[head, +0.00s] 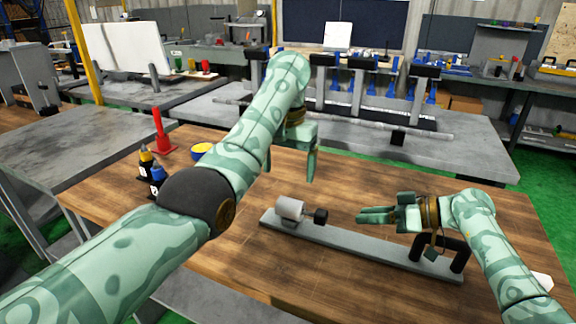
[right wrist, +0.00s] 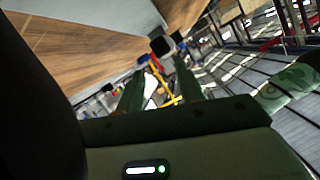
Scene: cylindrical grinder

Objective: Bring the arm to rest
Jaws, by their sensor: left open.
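My left gripper (head: 310,166) hangs above the far side of the wooden table, fingers pointing down, open with nothing seen in it. My left arm crosses the picture from the lower left. My right gripper (head: 364,215) points left above the grey bar of the grinder (head: 350,250). In the right wrist view its two fingers (right wrist: 158,85) stand apart with background showing between them and nothing held. A light grey cylinder (head: 290,208) with a black end piece sits at the bar's left end. A black bracket (head: 458,255) stands at its right end, partly behind my right gripper.
On the wooden table (head: 230,275), small bottles (head: 157,174), a red stand (head: 161,135) and a yellow bowl (head: 202,149) stand at the left. A grey bench (head: 470,150) with blue-and-black fixtures is behind. Another grey table (head: 70,150) is at the left.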

